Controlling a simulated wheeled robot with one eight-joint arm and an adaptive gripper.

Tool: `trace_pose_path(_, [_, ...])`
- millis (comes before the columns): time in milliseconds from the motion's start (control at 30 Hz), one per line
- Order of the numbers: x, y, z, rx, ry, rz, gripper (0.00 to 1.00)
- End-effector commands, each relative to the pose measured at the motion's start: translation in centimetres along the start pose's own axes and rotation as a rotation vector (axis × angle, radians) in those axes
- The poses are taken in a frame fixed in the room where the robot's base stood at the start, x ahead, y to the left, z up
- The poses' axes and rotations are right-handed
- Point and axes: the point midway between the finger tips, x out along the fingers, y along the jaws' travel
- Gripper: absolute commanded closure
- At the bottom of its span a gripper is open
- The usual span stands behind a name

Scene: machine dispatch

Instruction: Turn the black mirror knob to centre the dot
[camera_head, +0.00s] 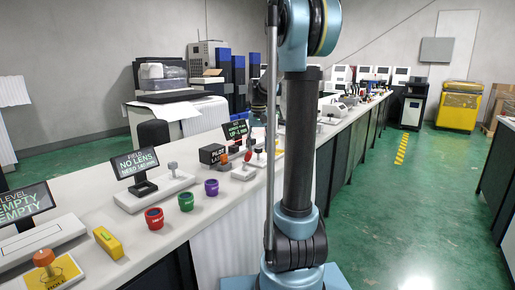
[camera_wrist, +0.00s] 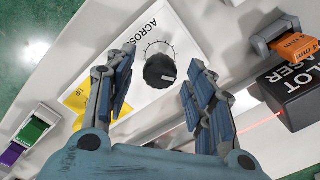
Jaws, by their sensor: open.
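In the wrist view, the black knob (camera_wrist: 160,71) sits on a white panel (camera_wrist: 187,45) with tick marks around it and the label "ACROSS". A pale pointer line shows on the knob's right side. My gripper (camera_wrist: 161,60) is open, with one finger to the left of the knob and one to the right. Neither finger visibly touches it, and the height between them is hard to judge. In the head view, a small dark screen (camera_head: 236,130) shows green text, partly legible as "UP-2 mm". No dot can be made out. My arm hides part of the bench there.
The black pilot laser box (camera_wrist: 303,95) stands right of the gripper, with an orange block (camera_wrist: 295,47) behind it and a thin red beam towards the right finger. Red (camera_head: 154,218), green (camera_head: 186,201) and purple (camera_head: 211,187) pieces stand along the bench front.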

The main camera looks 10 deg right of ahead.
Motion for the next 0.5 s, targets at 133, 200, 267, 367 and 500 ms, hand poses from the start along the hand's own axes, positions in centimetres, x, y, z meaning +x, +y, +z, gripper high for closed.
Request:
trace_pose_path(133, [0.16,0.0,0.0,0.0,0.0,0.0,0.51])
trace_pose_path(200, [0.15,0.0,0.0,0.0,0.0,0.0,0.51])
trace_pose_path(267, [0.15,0.0,0.0,0.0,0.0,0.0,0.51])
trace_pose_path(367, [0.14,0.0,0.0,0.0,0.0,0.0,0.67])
trace_pose_path(500, [0.14,0.0,0.0,0.0,0.0,0.0,0.95])
